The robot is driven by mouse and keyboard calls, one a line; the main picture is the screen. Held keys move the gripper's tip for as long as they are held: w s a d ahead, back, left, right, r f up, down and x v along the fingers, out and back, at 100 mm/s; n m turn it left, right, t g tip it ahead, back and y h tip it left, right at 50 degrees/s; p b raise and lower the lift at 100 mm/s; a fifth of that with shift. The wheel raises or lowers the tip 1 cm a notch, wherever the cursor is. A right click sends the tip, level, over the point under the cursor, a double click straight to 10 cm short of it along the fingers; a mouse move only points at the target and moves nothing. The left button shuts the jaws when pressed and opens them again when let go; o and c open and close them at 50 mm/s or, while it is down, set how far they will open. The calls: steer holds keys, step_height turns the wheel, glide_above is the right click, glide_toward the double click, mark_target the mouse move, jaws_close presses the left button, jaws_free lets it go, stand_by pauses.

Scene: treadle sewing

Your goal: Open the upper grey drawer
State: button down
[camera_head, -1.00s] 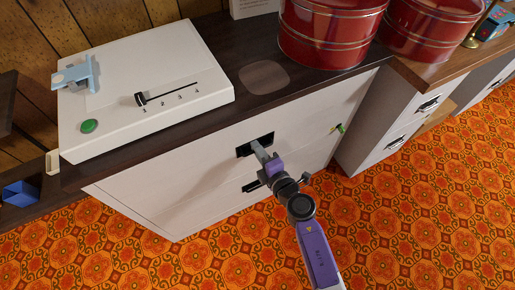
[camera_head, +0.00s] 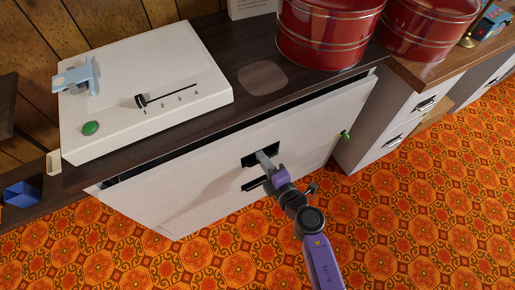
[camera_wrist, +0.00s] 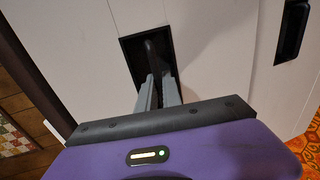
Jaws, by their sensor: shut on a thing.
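A pale grey-white front panel (camera_head: 205,180) under the dark counter stands out from it, with a dark gap along its top edge. Its upper handle is a dark recess (camera_head: 262,147), also in the wrist view (camera_wrist: 132,48). My gripper (camera_head: 263,156) is shut on the dark bar in this recess; the fingers (camera_wrist: 157,88) reach into it in the wrist view. A second dark handle (camera_head: 255,184) is lower on the front, and shows at the right in the wrist view (camera_wrist: 293,30). The inside behind the front is hidden.
A white box with a slider (camera_head: 150,85) and red tins (camera_head: 325,35) stand on the counter (camera_head: 215,125). A green knob (camera_head: 346,135) is at the front's right end. The orange patterned floor (camera_head: 420,220) is clear.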

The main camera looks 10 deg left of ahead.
steer(key=f+p+v, duration=0.1)
steer(key=f+v, duration=0.1)
steer(key=v, duration=0.9)
steer(key=f+p+v, duration=0.2)
steer(key=v, duration=1)
steer(key=shift+s+d+f, duration=0.3)
steer(key=shift+s+d, duration=0.05)
steer(key=shift+s, duration=0.05)
steer(key=c, duration=1.8)
jaws_free()
steer(key=v, duration=0.7)
steer(key=shift+s+d+r+p, duration=0.1)
steer(key=shift+s+d+p, duration=0.1)
steer(key=shift+s+p, duration=0.15)
